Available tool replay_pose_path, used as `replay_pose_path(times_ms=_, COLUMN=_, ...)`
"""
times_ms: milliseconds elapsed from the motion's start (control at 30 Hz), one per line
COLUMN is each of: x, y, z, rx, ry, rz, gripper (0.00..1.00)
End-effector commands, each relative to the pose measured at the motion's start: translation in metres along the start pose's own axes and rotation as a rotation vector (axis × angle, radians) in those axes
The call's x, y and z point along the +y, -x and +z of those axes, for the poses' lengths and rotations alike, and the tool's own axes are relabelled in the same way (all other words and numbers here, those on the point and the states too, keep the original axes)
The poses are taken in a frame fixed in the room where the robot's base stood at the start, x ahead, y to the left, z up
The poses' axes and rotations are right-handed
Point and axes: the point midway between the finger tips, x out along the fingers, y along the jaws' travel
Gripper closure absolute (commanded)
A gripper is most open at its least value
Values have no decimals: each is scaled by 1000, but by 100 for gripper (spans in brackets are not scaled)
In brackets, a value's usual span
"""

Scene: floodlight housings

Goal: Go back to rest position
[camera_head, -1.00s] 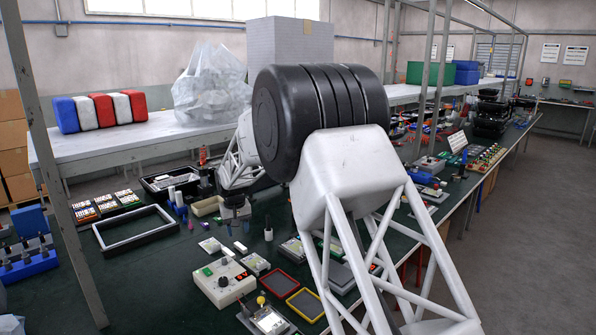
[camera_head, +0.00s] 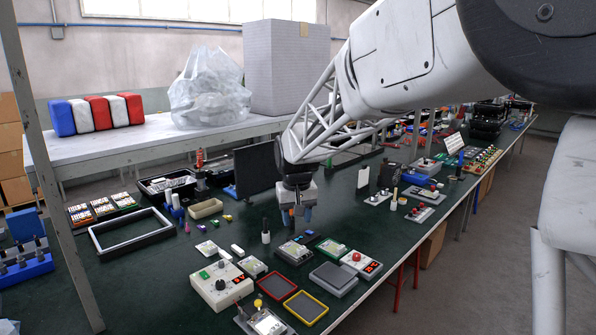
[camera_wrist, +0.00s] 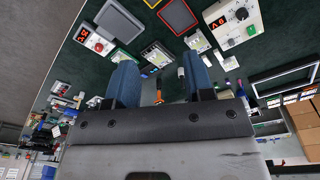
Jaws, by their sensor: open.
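My gripper (camera_head: 296,215) hangs at the end of my white arm above the green worktable (camera_head: 150,275), fingers pointing down. In the wrist view, the two blue fingers of my gripper (camera_wrist: 160,80) stand apart, open, with nothing held between them. The table and its small parts show past the fingers. In the head view the fingertips look small and dark blue, near a small white-and-black bottle (camera_head: 265,232); I cannot tell the exact height above the table.
A control box with a dial (camera_head: 221,285), a red tray (camera_head: 276,287), a yellow tray (camera_head: 306,307) and a grey-lidded box (camera_head: 333,278) lie below. A black upright panel (camera_head: 256,170) stands behind my gripper. A black-and-white frame (camera_head: 130,232) lies left. Table front-left is clear.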

Motion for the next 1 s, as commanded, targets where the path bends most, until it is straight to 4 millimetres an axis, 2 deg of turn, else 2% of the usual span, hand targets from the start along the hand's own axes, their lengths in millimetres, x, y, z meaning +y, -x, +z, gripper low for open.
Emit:
replay_pose_path(times_ms=100, x=16, y=16, z=30, rx=12, ry=-21, rz=1, gripper=52)
replay_pose_path(times_ms=400, x=46, y=42, z=108, rx=34, ry=-69, rz=4, gripper=52)
replay_pose_path(times_ms=700, x=68, y=57, z=188, rx=56, ry=-117, rz=9, gripper=52)
replay_pose_path(times_ms=1000, x=82, y=61, z=269, rx=79, ry=-165, rz=15, gripper=52)
